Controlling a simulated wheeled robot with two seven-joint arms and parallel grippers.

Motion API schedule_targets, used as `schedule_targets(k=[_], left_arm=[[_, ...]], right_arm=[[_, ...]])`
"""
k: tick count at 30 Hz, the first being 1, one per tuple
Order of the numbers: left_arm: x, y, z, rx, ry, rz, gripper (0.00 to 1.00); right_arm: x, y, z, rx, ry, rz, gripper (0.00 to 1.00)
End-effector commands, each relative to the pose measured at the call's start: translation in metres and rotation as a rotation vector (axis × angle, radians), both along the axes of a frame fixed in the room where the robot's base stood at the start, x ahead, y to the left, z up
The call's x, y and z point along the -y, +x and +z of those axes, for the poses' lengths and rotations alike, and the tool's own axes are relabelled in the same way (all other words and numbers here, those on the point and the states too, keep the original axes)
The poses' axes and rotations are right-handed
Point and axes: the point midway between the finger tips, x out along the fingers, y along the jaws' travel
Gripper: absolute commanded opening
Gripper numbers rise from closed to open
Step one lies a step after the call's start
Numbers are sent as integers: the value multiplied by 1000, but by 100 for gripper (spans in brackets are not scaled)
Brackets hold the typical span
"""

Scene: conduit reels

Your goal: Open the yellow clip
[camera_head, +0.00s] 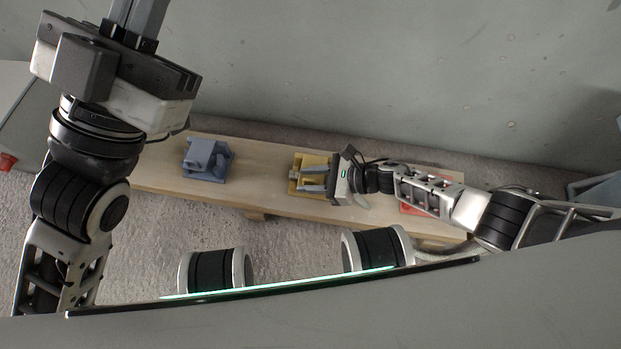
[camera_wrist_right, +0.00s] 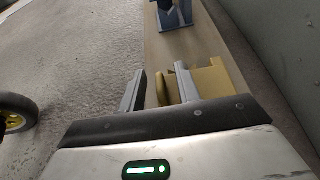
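The yellow clip (camera_head: 314,160) sits on the wooden bench, at the middle of the head view. My right gripper (camera_head: 304,180) reaches over it from the right, its two grey fingers apart. In the right wrist view the gripper (camera_wrist_right: 158,80) has an upright yellow part of the clip (camera_wrist_right: 163,92) between its fingers, with a visible gap to the left finger. The clip's yellow body (camera_wrist_right: 212,80) shows behind and right of the right finger. Contact with the right finger cannot be told. My left gripper (camera_head: 135,20) is raised at the upper left, its fingertips cut off by the frame.
A blue-grey clip (camera_head: 205,160) stands on the bench (camera_head: 262,165) to the left; it also shows in the wrist view (camera_wrist_right: 173,14). A red piece (camera_head: 412,209) lies partly under my right arm. A concrete wall (camera_head: 400,70) runs behind the bench.

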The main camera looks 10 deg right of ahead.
Motion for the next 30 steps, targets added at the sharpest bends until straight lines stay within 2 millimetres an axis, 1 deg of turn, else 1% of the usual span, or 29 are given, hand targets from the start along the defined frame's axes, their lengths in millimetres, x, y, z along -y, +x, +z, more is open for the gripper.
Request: schedule_targets(k=[5,6,8,9,10,20,26,30], left_arm=[[0,0,0,2,1,0,0],[0,0,0,2,1,0,0],[0,0,0,1,0,0,0],[0,0,0,1,0,0,0],[0,0,0,1,0,0,0],[0,0,0,0,-1,-1,0],[0,0,0,-1,-1,-1,0],[0,0,0,-1,-1,-1,0]], right_arm=[[0,0,0,0,0,0,33],[0,0,0,0,0,0,30],[0,0,0,0,0,0,13],[0,0,0,0,0,0,2],[0,0,0,0,0,0,0],[1,1,2,-22,6,0,0],[3,5,10,-109,33,-1,0],[4,9,18,-207,66,1,0]])
